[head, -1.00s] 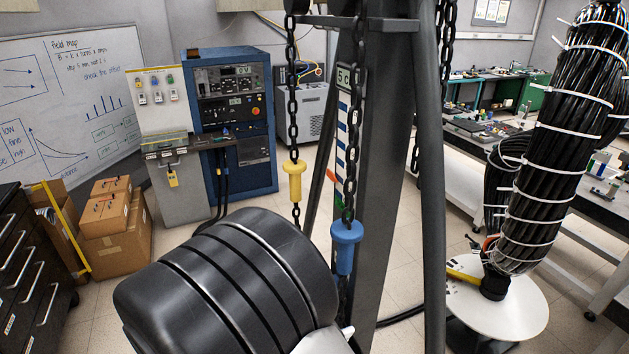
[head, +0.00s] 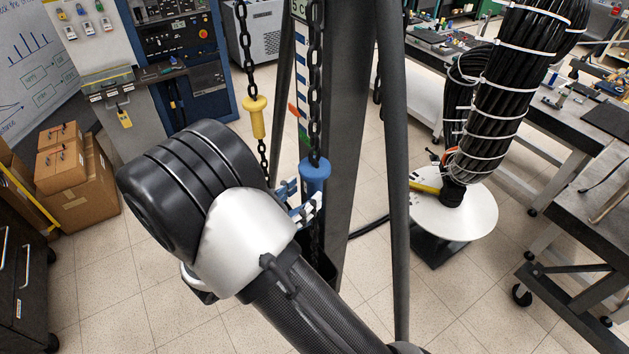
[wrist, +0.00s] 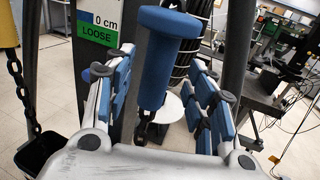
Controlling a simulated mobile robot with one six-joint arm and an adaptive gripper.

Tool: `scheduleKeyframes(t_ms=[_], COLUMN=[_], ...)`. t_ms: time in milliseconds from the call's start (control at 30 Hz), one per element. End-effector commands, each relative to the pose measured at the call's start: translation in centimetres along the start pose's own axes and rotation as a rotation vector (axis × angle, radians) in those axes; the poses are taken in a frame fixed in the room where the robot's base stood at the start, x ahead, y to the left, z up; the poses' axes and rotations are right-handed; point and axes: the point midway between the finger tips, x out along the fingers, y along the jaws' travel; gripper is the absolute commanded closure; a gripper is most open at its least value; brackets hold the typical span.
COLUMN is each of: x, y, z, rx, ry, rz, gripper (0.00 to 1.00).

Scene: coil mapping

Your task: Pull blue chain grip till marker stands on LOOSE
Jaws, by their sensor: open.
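The blue chain grip (head: 315,172) hangs on a dark chain in front of the stand's scale. In the wrist view the blue grip (wrist: 166,62) stands between the two fingers of my gripper (wrist: 165,85). The fingers are open, with gaps on both sides of it. In the head view my gripper (head: 299,203) is at the grip's lower end, partly hidden by my arm. An orange marker (head: 293,110) sits at the scale's left edge, above the green band (head: 303,138). The wrist view shows the green label (wrist: 94,33) reading LOOSE, below 0 cm.
A yellow grip (head: 255,117) hangs on another chain to the left. Dark stand posts (head: 393,150) rise close to the right of the blue grip. A dark open bin (wrist: 45,155) is low left in the wrist view. A cable-wrapped column (head: 485,110) stands on a white disc farther right.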

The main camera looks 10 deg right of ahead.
Motion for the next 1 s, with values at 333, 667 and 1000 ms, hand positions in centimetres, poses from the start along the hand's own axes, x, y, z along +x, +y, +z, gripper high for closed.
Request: scheduleKeyframes(t_ms=[333, 667, 1000], x=[4.9, 5.4, 5.3], y=[0.0, 0.0, 0.0], z=[0.0, 0.0, 0.0], rx=[0.000, 0.000, 0.000], ry=[0.000, 0.001, 0.001], rz=[-0.002, 0.000, 0.000], gripper=[0.50, 0.50, 0.71])
